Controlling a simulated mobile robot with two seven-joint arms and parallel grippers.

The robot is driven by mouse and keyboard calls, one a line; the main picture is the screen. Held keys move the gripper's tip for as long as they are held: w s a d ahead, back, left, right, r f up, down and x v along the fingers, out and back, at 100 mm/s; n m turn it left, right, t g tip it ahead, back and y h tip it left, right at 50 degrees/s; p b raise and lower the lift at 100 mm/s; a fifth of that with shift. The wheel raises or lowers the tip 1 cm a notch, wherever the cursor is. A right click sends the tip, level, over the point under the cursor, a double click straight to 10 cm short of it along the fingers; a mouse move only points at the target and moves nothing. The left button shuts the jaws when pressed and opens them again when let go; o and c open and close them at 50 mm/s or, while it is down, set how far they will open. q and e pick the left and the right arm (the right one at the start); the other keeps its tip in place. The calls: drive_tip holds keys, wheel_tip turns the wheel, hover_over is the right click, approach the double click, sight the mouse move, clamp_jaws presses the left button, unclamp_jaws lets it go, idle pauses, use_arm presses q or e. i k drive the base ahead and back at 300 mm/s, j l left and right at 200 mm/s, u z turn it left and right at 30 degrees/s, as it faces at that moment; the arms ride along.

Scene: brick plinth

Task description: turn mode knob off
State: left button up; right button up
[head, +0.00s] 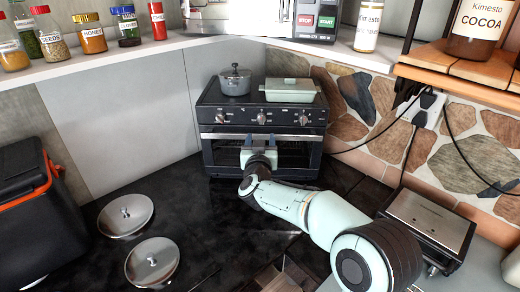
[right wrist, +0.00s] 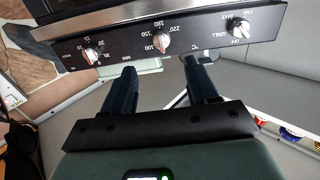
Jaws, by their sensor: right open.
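A black toaster oven (head: 262,117) stands in the corner with three knobs along its front panel. The mode knob (head: 219,118) is the leftmost in the head view; in the upside-down right wrist view the mode knob (right wrist: 240,27) is at the right, with cooking-mode labels around it. Which label it points at is too small to tell. The middle knob shows temperature marks and the third looks like a timer. My right gripper (head: 259,141) is open and empty in front of the oven, below the panel and right of the mode knob. My left gripper is not in view.
A grey pot (head: 235,80) and a pale green dish (head: 289,90) stand on the oven. Two round lids (head: 125,214) (head: 152,262) lie on the dark counter at left. A black cooler (head: 32,215) is at far left, a grill appliance (head: 430,222) at right.

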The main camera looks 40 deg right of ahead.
sight(220, 117)
drive_tip(key=k+j, duration=0.75)
drive_tip(key=j, duration=0.2)
